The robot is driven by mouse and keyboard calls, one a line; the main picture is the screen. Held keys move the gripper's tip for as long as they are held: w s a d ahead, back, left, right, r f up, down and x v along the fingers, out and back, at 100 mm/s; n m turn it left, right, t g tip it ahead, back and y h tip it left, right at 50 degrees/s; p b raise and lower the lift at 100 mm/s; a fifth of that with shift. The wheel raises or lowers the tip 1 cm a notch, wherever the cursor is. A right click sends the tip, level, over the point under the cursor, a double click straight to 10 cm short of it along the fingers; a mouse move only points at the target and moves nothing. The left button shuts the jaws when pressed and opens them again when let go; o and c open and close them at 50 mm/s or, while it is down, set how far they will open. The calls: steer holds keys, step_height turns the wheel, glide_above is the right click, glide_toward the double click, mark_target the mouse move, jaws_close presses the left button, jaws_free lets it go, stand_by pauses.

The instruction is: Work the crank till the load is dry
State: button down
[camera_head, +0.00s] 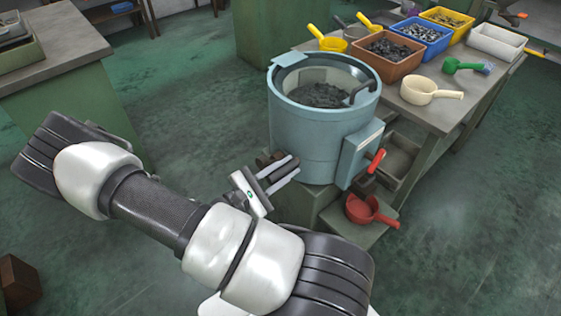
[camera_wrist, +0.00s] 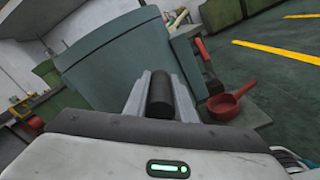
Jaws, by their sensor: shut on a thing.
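The light blue round drum machine (camera_head: 305,135) stands on a low green base, its top open. A dark load of small pieces (camera_head: 318,96) lies inside; I cannot tell whether it is wet. My gripper (camera_head: 278,171) is at the drum's lower left side. In the wrist view, my gripper (camera_wrist: 160,105) is shut on a dark cylindrical crank grip (camera_wrist: 160,92), which sits between the two pale fingers. The rest of the crank is hidden. A red handle (camera_head: 376,160) sticks out of the box on the drum's right side and also shows in the wrist view (camera_wrist: 202,49).
A red scoop (camera_head: 370,211) lies on a low ledge at the drum's right. The bench behind holds brown (camera_head: 384,58), blue (camera_head: 419,38), yellow (camera_head: 447,20) and white bins (camera_head: 495,42), plus several scoops. Another bench (camera_head: 75,45) stands at left. The green floor between is clear.

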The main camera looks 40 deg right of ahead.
steer(key=s+f+m+b, duration=0.2)
steer(key=s+f, duration=0.1)
steer(key=f, duration=0.3)
steer(key=shift+s+b, duration=0.25)
steer(key=shift+b, duration=0.05)
steer(key=shift+d+f, duration=0.1)
steer(key=shift+f, duration=0.05)
steer(key=c, duration=1.5)
jaws_free()
steer(key=a, duration=0.5)
steer(key=s+a+p, duration=0.1)
steer(key=a, duration=0.5)
steer(key=a+p, duration=0.1)
steer(key=a, duration=0.5)
steer(key=shift+s+a, duration=0.2)
